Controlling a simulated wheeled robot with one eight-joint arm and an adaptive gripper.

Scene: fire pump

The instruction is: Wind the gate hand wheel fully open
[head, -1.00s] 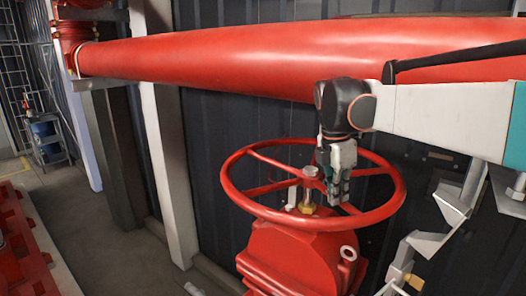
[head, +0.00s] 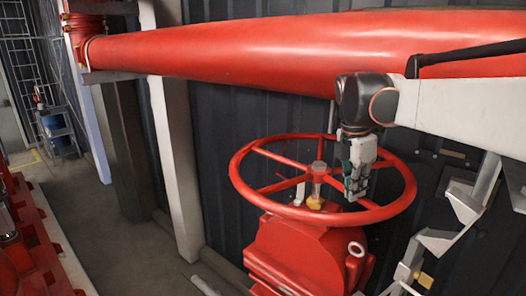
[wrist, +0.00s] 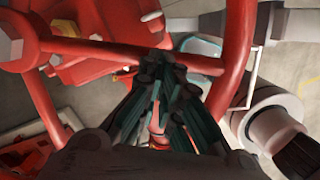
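The red gate hand wheel (head: 255,201) lies almost flat on top of a red valve body (head: 300,250), with a pale stem (head: 318,172) standing up at its hub. My gripper (head: 354,192) points down inside the wheel's ring, right of the hub, close to the right-hand spokes. In the wrist view, the dark green fingers (wrist: 160,68) come together near a red spoke (wrist: 92,47), and the rim (wrist: 236,50) passes on the right. Contact with the spoke or rim is not clear. The gap between the fingertips is too hidden to judge.
A thick red pipe (head: 230,58) runs across above the wheel, close to my arm. A dark ribbed wall (head: 215,130) stands behind it. Grey brackets (head: 435,240) are at the right. A walkway (head: 110,225) is open at the left.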

